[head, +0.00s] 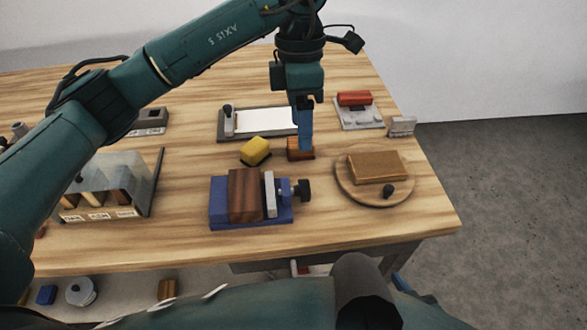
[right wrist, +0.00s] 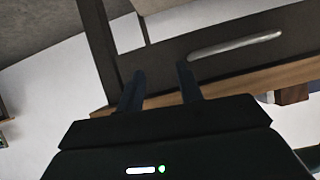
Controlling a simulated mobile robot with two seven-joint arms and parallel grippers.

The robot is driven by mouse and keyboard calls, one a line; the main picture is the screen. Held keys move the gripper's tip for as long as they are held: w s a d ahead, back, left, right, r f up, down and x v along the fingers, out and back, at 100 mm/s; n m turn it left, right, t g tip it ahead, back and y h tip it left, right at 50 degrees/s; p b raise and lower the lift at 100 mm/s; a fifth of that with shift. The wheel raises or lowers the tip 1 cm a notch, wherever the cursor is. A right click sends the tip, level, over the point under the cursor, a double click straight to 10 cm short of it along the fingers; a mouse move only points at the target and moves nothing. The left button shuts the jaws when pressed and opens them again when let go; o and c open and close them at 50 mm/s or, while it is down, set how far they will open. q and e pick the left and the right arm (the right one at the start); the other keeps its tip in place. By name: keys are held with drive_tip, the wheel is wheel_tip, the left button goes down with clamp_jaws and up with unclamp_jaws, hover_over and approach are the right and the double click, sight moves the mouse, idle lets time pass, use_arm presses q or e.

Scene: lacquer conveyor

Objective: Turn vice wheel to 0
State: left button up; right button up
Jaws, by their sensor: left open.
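The blue vice (head: 222,214) stands near the front middle of the table with a dark brown wood block (head: 245,195) between its jaws. Its dark wheel (head: 303,190) is on the right end of the screw. Any marking on the wheel is too small to read. My left gripper (head: 305,145) points down behind the vice, above or at a small reddish-brown block (head: 294,152); I cannot tell whether they touch. It is open, with nothing seen held. My right gripper (right wrist: 160,90) shows in the right wrist view with fingers apart and empty, near the table's front edge and a drawer handle (right wrist: 235,45).
A yellow block (head: 255,151) lies behind the vice. A round board (head: 345,185) with a brown block stands to the right. A labelled rack (head: 125,172) stands left. Bare wood lies before the vice.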

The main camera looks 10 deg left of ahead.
sight(302, 182)
use_arm(q)
drive_tip(key=f, duration=0.4)
drive_tip(key=s+f+p, duration=0.1)
drive_tip(key=f, duration=0.3)
drive_tip(key=s+d+f, duration=0.1)
drive_tip(key=f, duration=0.4)
drive_tip(key=shift+s, duration=0.25)
drive_tip(key=shift+c, duration=0.5)
drive_tip(key=c, duration=0.9)
